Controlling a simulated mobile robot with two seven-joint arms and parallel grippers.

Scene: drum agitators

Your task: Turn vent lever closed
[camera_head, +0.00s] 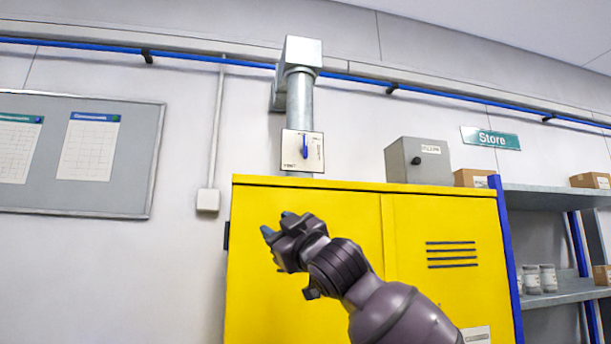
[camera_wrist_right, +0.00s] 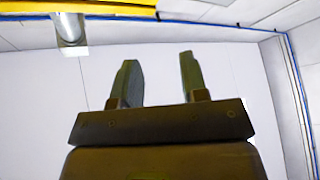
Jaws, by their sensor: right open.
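The vent lever (camera_head: 305,146) is a small blue handle standing upright on a white plate (camera_head: 291,157) with faint markings. The plate is on a grey metal duct (camera_head: 299,98) that rises above the yellow cabinet. My right gripper (camera_head: 278,224) is in front of the cabinet's upper left door, below the lever and apart from it. In the right wrist view its two fingers (camera_wrist_right: 158,82) are spread with nothing between them. The duct shows at the upper left of that view (camera_wrist_right: 70,30), but I cannot make out the lever there. My left gripper is not in view.
The yellow cabinet (camera_head: 415,220) fills the lower middle. Shelving (camera_head: 553,200) is at the right. A grey noticeboard (camera_head: 130,160) hangs at the left.

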